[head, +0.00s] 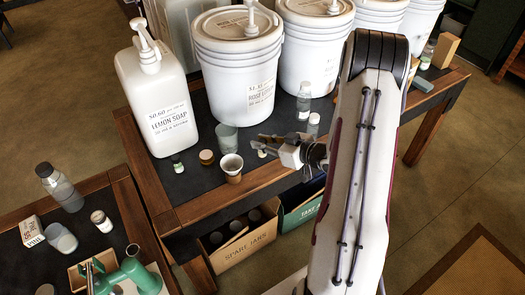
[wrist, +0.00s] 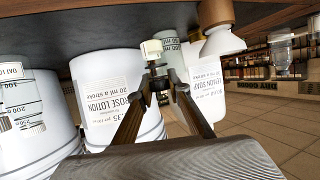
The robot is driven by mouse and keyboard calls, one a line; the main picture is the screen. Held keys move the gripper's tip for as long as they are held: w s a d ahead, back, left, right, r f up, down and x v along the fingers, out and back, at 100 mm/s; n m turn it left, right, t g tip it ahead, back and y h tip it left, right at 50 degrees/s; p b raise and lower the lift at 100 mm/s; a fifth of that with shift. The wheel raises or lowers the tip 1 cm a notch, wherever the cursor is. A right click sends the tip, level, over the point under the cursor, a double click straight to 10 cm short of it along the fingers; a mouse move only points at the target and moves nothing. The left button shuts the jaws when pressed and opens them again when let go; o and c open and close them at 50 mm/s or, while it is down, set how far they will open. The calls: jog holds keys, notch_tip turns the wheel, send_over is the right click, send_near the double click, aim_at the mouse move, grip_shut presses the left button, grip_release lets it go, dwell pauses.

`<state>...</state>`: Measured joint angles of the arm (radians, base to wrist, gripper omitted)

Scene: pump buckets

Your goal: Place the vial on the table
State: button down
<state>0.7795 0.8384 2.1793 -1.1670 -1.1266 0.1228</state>
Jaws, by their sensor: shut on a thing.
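My gripper (head: 266,142) is low over the front edge of the dark tabletop (head: 190,186), right of the paper cup. It is shut on a small pale vial (head: 262,153), which is mostly hidden by the fingers in the head view. In the upside-down wrist view, my gripper (wrist: 157,92) has its fingertips at the dark end of the vial (wrist: 152,50). The vial's pale end points toward the tabletop (wrist: 90,37). It looks roughly upright and very near the surface; I cannot tell whether it touches.
A paper cup (head: 231,166), a glass beaker (head: 227,138), a brown-lidded jar (head: 206,157) and a dark little vial (head: 178,164) stand to the left. The rose lotion bucket (head: 240,85) and lemon soap jug (head: 157,105) stand behind. Clear bottles (head: 304,101) stand behind my gripper.

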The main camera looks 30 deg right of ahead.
jog(key=shift+f, duration=0.15)
jog(key=shift+f, duration=2)
jog(key=shift+f, duration=0.1)
jog(key=c, duration=1.9)
grip_release()
jog(key=v, duration=1.2)
